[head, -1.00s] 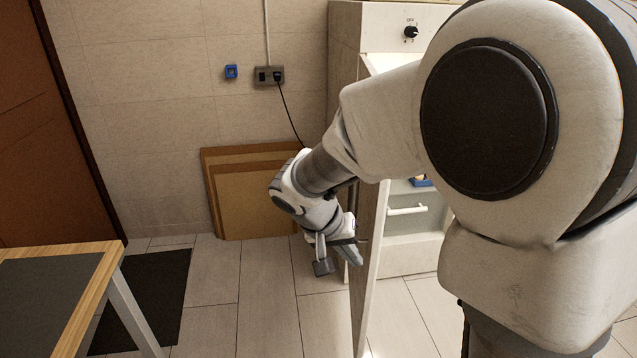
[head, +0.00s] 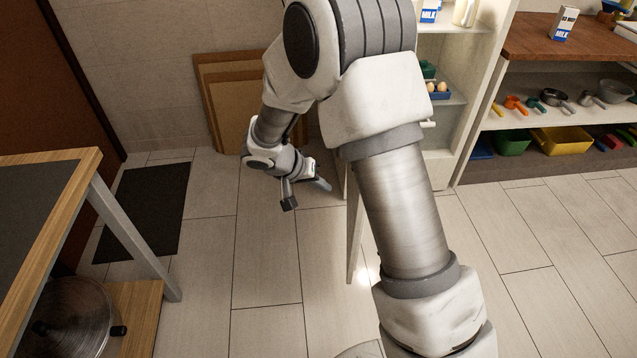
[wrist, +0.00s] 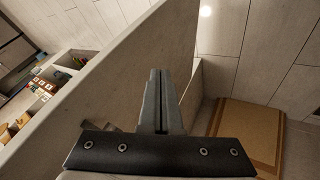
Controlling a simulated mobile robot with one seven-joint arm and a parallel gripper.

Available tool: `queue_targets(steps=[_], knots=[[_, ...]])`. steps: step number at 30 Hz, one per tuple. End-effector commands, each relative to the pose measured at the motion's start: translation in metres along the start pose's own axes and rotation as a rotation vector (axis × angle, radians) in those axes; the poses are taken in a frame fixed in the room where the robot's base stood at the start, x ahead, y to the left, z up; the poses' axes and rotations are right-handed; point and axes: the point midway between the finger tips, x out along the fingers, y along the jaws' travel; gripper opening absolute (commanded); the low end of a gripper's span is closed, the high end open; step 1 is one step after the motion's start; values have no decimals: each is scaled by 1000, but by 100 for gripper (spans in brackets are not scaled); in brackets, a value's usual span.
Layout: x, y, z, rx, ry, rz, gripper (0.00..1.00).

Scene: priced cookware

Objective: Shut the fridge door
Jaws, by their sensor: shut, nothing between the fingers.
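The fridge (head: 480,95) stands open at the upper middle of the head view, with milk and eggs on its shelves. Its door (head: 354,235) stands swung out and shows nearly edge-on, partly hidden behind my arm. In the wrist view the door (wrist: 105,90) is a large pale panel slanting across the picture. My gripper (head: 322,185) is shut and empty, just left of the door, on the side away from the shelves. Its fingers (wrist: 160,75) overlap the panel in the wrist view; I cannot tell whether they touch it.
Brown boards (head: 225,100) lean on the wall behind my gripper. A wood-edged table (head: 85,175) stands at the left, with a dark mat (head: 145,210) on the floor beside it. Cookware shelves (head: 540,125) stand at the right. The tiled floor (head: 275,265) in the middle is clear.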

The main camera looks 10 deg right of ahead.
Motion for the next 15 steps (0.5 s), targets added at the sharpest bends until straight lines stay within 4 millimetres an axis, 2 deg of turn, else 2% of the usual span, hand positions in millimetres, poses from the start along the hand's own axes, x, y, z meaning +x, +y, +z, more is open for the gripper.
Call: queue_targets(steps=[1,7,9,15], knots=[[15,-1,2,1,-2,2,0],[56,0,2,2,-3,1,0],[58,14,0,4,-1,2,0],[67,32,0,1,0,0,0]])
